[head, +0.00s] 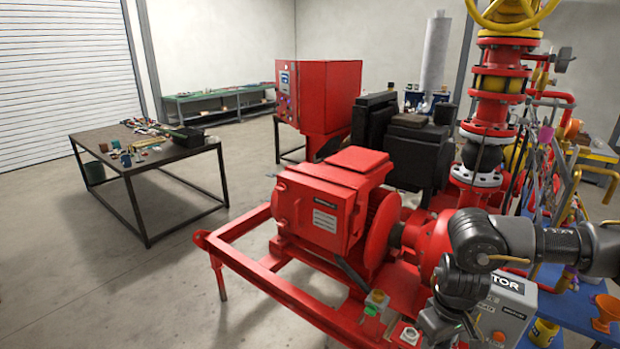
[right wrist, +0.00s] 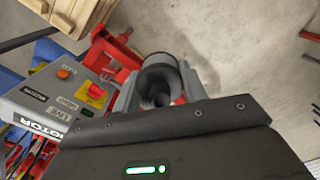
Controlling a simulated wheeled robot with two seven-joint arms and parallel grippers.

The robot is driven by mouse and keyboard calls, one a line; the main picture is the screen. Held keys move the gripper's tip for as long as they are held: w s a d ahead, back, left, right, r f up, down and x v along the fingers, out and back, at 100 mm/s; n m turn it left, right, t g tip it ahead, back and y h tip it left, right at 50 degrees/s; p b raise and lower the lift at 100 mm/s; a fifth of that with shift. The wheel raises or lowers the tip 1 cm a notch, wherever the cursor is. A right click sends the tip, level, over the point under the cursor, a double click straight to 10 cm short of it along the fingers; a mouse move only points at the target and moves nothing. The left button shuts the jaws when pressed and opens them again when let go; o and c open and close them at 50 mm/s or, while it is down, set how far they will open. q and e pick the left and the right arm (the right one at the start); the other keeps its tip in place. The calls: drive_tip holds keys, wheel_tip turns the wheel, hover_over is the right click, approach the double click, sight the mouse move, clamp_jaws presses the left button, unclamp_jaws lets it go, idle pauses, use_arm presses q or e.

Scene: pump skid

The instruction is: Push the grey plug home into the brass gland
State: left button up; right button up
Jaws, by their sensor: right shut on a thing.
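My right gripper (right wrist: 158,92) is shut on a dark grey, round, hollow-ended piece, which I take to be the grey plug (right wrist: 160,66). It sits between the two grey fingers in the right wrist view. In the head view my right gripper (head: 447,327) points down at the lower right, beside the grey motor control box, and the plug cannot be made out there. I cannot make out the brass gland in either view. My left gripper is not in view.
The grey motor control box (head: 508,308) stands close right of my right gripper, and also shows in the right wrist view (right wrist: 62,100). The red pump skid frame (head: 285,292) lies to the left. Open floor lies farther left.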

drive_tip(key=s+d+r+m, duration=0.2)
drive_tip(key=s+d+r, duration=0.1)
drive_tip(key=d+r, duration=0.3)
drive_tip(key=a+f+n, duration=0.1)
drive_tip(key=a+n, duration=0.3)
drive_tip(key=a, duration=0.6)
wheel_tip(320, 180, down, 14)
drive_tip(key=b, duration=1.4)
drive_tip(key=shift+w+d+f, duration=0.15)
drive_tip(key=shift+f, duration=0.05)
drive_tip(key=shift+r, duration=0.1)
